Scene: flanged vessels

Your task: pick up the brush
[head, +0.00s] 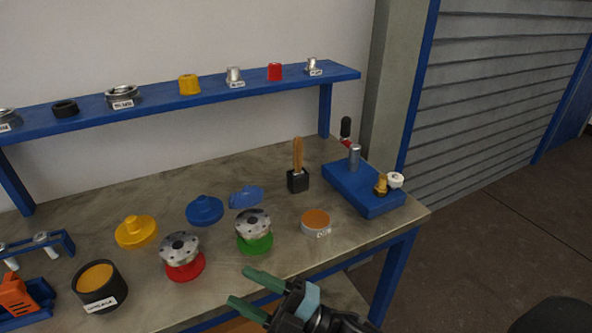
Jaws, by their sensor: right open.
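The brush (298,157) has a brown wooden handle and stands upright in a small black square holder (298,181) on the workbench; its lower end is hidden in the holder. My right gripper (252,291), with green fingers, is at the front edge of the bench, well in front of the brush. Its fingers are apart with nothing between them. My left gripper is not in view.
A steel flanged vessel on a green base (256,244) and an orange-topped round tin (315,222) stand between gripper and brush. A blue fixture block (362,190) is to the right. A blue shelf (210,96) runs behind.

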